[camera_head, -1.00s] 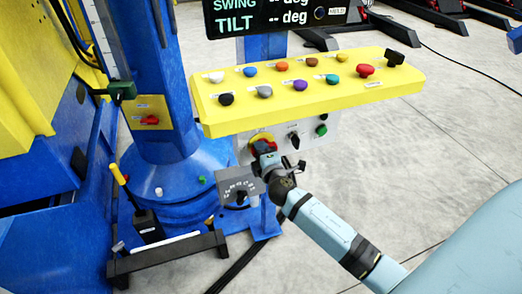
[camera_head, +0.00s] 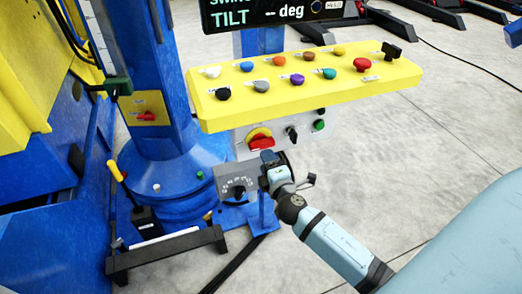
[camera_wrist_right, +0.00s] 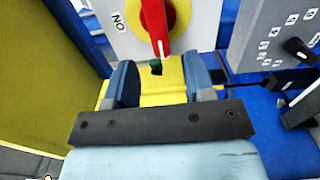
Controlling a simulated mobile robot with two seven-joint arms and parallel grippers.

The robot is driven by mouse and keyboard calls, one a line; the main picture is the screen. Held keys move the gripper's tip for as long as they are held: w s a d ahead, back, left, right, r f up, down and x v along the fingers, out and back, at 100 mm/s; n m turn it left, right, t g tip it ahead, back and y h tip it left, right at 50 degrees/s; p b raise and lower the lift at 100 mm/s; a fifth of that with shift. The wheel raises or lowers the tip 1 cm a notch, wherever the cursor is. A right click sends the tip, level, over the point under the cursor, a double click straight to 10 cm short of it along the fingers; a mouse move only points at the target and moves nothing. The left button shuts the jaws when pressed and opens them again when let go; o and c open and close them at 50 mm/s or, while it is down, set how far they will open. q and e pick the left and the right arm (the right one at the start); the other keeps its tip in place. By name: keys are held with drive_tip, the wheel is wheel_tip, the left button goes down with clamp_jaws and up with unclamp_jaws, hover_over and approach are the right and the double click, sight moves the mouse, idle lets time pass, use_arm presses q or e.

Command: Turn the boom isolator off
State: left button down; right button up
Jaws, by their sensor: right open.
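A rotary switch with a red handle (camera_head: 261,142) on a yellow disc sits on the pale panel under the yellow console. In the right wrist view the handle (camera_wrist_right: 155,22) points straight down the picture, beside an "ON" label that appears upside down. My right gripper (camera_head: 267,157) is just below the switch, apart from it. In the wrist view its two blue fingers (camera_wrist_right: 161,85) are spread with nothing held between them. Another red handle (camera_head: 147,116) lies on a yellow plate on the blue column. I cannot read which switch is labelled boom isolator. My left gripper is out of view.
The yellow console (camera_head: 310,92) with several coloured knobs overhangs the switch panel. A grey dial box (camera_head: 237,182) stands close left of my right gripper. A black knob (camera_head: 292,134) and green button (camera_head: 319,125) are right of the switch. Open floor lies to the right.

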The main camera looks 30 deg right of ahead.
drive_tip(key=v, duration=0.6)
drive_tip(key=shift+s, duration=0.15)
drive_tip(key=shift+a, duration=0.1)
drive_tip(key=s+a+f+m+g+y, duration=0.3)
drive_tip(key=s+a+m+y, duration=0.1)
drive_tip(key=s+a+m, duration=0.25)
drive_tip(key=s+a+f+m+g+y, duration=0.35)
drive_tip(key=s+a+m, duration=0.25)
drive_tip(key=a, duration=0.2)
use_arm(q)
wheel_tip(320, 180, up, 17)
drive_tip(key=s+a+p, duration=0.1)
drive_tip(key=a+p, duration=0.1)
drive_tip(key=p, duration=2.5)
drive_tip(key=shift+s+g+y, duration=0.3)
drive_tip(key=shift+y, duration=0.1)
use_arm(e)
wheel_tip(320, 180, up, 17)
drive_tip(key=s+d, duration=0.1)
drive_tip(key=d, duration=0.1)
drive_tip(key=shift+s, duration=0.25)
